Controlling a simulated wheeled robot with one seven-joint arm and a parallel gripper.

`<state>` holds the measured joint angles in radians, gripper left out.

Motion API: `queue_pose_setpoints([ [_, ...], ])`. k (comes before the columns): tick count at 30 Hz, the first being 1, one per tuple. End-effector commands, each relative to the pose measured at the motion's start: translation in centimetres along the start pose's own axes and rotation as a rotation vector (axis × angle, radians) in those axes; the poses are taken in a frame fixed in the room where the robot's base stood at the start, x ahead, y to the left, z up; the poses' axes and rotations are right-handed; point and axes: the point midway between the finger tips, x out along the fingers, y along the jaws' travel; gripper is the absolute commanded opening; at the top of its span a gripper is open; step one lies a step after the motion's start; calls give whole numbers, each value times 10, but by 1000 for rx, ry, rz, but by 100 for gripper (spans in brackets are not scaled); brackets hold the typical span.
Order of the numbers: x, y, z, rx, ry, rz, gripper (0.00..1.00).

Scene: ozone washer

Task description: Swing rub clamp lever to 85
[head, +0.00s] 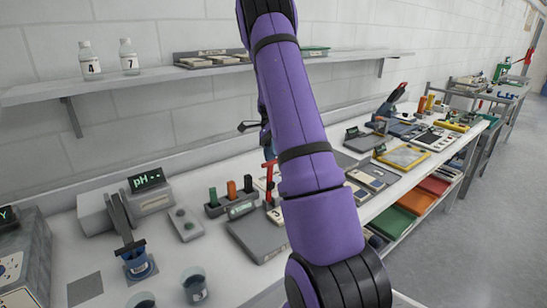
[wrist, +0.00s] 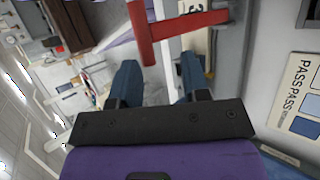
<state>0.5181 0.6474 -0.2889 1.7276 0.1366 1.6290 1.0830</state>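The clamp lever is a red T-shaped bar. In the wrist view its crosspiece (wrist: 190,23) lies across the top, just ahead of the fingertips, and its thicker end (wrist: 140,35) hangs at the left. My gripper (wrist: 160,75) is open, with its two blue fingers apart and no object visibly held between them. Whether a finger touches the lever is unclear. In the head view the red lever (head: 269,180) stands upright over the bench, left of my purple arm. There my gripper (head: 268,150) is just above the lever's top and mostly hidden by the arm.
A grey block (head: 258,238) lies near the lever, with a rack of coloured-handled tools (head: 231,200) to its left. A pH meter (head: 148,190) stands farther left. A wall shelf (head: 150,77) runs above. A PASS-marked card (wrist: 300,95) shows in the wrist view.

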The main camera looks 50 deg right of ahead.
Motion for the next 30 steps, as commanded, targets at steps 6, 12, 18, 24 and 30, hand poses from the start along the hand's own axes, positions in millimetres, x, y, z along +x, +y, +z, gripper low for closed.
queue_pose_setpoints([
  [6,-40,-1,0,0,1,-2,42],
  [12,-74,-1,1,-1,1,-1,42],
  [18,-92,-1,1,-1,1,-1,42],
  [24,-96,0,1,-1,0,1,42],
  [30,-95,0,1,-1,0,1,42],
])
